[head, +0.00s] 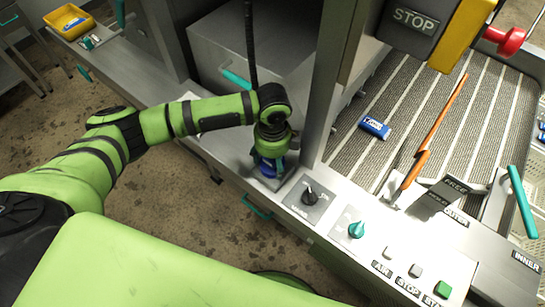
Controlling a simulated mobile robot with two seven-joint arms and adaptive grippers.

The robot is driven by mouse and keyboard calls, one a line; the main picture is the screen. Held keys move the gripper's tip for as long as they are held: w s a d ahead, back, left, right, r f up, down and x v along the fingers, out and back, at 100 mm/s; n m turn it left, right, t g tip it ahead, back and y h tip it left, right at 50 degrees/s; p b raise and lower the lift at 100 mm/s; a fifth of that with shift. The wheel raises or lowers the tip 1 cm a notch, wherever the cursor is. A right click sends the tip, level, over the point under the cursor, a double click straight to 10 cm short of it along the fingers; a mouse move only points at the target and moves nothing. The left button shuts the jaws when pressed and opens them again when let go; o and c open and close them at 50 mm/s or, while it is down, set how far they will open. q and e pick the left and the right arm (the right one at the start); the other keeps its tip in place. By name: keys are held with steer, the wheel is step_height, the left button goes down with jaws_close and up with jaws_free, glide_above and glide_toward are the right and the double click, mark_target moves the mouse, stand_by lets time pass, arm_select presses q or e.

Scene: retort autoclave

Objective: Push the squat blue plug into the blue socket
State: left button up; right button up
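My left arm comes in from the left, and its gripper (270,158) points down at the ledge beside the upright post. Blue surfaces (268,170) show at and under the gripper, low against the ledge. I cannot tell which part is the squat blue plug and which is the blue socket, because the wrist covers them. The fingers are too small and hidden to show whether they are open or shut. My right gripper is not in view.
Right of the gripper are a black knob (310,196), a teal knob (356,229) and several push buttons. An upright steel post (322,95) stands close by. A blue-and-white packet (375,127) lies on the slatted bed. A yellow tray (57,16) is far left.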

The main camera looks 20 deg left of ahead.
arm_select(q)
steer(key=shift+o, duration=0.4)
steer(key=shift+r, duration=0.1)
step_height(320, 180, up, 12)
steer(key=shift+f, duration=0.1)
stand_by(0.6)
